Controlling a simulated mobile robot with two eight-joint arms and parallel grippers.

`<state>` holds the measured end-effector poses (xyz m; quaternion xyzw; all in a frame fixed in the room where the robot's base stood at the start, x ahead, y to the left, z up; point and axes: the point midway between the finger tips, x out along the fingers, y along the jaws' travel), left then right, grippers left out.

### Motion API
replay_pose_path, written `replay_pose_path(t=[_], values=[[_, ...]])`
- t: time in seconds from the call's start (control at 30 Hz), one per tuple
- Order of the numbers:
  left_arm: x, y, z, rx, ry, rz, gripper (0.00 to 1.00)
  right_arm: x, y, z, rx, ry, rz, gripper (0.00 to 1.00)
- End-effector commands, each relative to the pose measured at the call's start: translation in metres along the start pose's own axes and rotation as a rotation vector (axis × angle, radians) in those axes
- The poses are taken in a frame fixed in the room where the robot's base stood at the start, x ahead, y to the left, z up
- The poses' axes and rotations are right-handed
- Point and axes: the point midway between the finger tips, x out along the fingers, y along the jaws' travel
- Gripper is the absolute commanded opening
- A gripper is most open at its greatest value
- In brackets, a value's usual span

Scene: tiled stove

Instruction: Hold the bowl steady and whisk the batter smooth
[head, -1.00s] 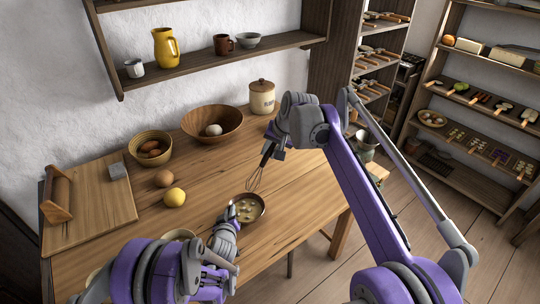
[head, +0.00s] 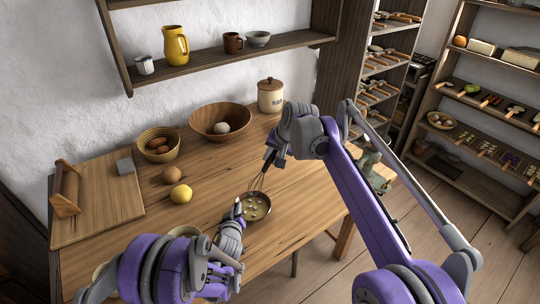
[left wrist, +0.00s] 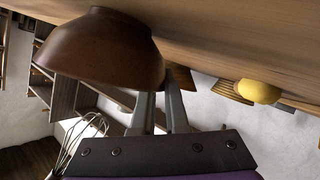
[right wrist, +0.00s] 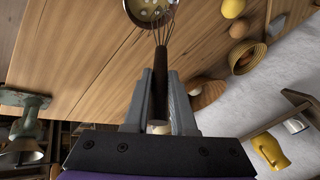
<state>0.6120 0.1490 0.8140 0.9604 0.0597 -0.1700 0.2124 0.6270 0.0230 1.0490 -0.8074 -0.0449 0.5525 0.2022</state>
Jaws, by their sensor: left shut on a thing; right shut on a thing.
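The small brown bowl (head: 265,215) stands on the wooden table near its front edge, with pale, lumpy batter (head: 256,206) inside. My left gripper (head: 239,211) is shut on the bowl's side; in the left wrist view its fingers (left wrist: 160,97) meet the wall of the bowl (left wrist: 100,50). My right gripper (head: 273,153) is shut on the dark handle of the wire whisk (head: 259,182). The whisk handle (right wrist: 160,75) sits between its fingers in the right wrist view. The wires point down over the bowl; in the left wrist view the wires (left wrist: 80,138) appear clear of the rim.
A lemon (head: 181,194) and an egg (head: 172,175) lie left of the bowl. A wooden bowl (head: 205,128), an egg basket (head: 146,155) and a lidded jar (head: 270,97) stand at the back. A cutting board (head: 110,205) lies at the left.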

Motion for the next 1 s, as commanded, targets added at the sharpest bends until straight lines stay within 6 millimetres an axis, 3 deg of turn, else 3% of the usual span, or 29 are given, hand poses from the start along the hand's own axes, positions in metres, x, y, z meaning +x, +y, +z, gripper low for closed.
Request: replay_pose_path(t=[0.37,1.0], values=[[0.000,0.000,0.001,0.000,-0.002,-0.002,0.00,0.024,0.026,0.004,0.001,0.001,0.001,0.00],[0.000,0.000,0.001,0.000,-0.002,-0.002,0.00,0.070,0.025,0.027,0.000,0.000,0.000,0.00]])
